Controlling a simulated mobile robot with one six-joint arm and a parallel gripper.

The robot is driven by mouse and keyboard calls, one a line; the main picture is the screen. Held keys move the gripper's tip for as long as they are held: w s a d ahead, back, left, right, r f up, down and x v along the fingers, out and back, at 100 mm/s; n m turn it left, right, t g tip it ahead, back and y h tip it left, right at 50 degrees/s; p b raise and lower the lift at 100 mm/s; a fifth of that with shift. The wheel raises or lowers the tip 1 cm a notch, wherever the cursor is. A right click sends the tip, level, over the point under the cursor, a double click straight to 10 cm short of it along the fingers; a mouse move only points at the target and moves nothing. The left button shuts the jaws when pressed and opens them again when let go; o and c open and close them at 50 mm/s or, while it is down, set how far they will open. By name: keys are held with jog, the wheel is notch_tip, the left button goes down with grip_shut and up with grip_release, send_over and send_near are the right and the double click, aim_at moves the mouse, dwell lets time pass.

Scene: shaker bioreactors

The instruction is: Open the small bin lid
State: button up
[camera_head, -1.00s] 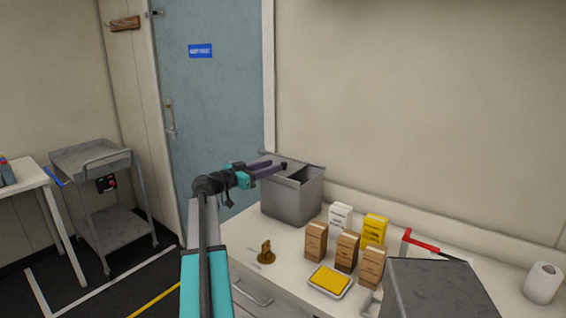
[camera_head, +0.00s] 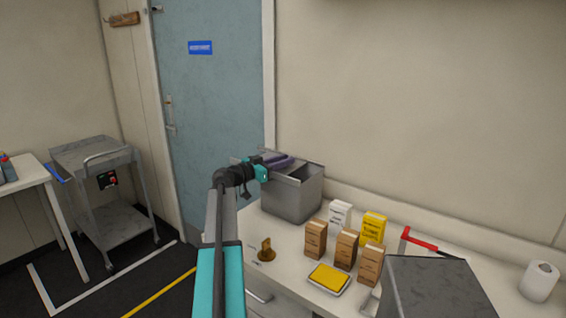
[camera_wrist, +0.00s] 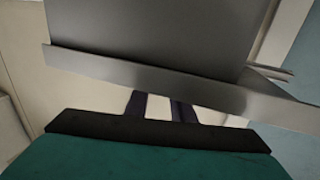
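The small bin is a grey metal box (camera_head: 292,200) at the back left of the counter, beside the door. A dark opening shows in the right part of its top; my gripper covers much of the left part, so the lid's exact position is unclear. My gripper (camera_head: 283,161) is at the bin's top left, its purple fingers reaching over the top. In the wrist view, a grey metal panel with a bent edge (camera_wrist: 150,72) crosses in front of the fingers and hides their tips. The fingers (camera_wrist: 158,107) stand apart with a pale gap between them.
Several small boxes, including a yellow box (camera_head: 373,228), stand right of the bin. A yellow-topped tray (camera_head: 328,279) and a brown item (camera_head: 266,250) lie nearer. A red-handled item (camera_head: 420,243) and paper roll (camera_head: 540,282) are right. A trolley (camera_head: 105,190) stands left.

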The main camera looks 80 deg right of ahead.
aim_at(268, 156)
grip_shut()
jog(key=shift+w, duration=0.1)
jog(key=w+d+b, duration=0.1)
jog(key=w+b, duration=0.1)
jog(key=b, duration=0.1)
jog(key=shift+w+d+f, duration=0.15)
jog(key=shift+w+d, duration=0.1)
jog(key=shift+d, duration=0.1)
jog(key=w+b, duration=0.1)
jog(key=w+d+b, duration=0.1)
jog(key=w+b, duration=0.1)
jog(key=shift+w+d, duration=0.1)
jog(key=shift+d, duration=0.25)
jog(key=shift+w+d+b, duration=0.2)
jog(key=shift+w+b, duration=0.2)
jog(key=shift+r, duration=0.2)
jog(key=shift+o, duration=2.4)
grip_release()
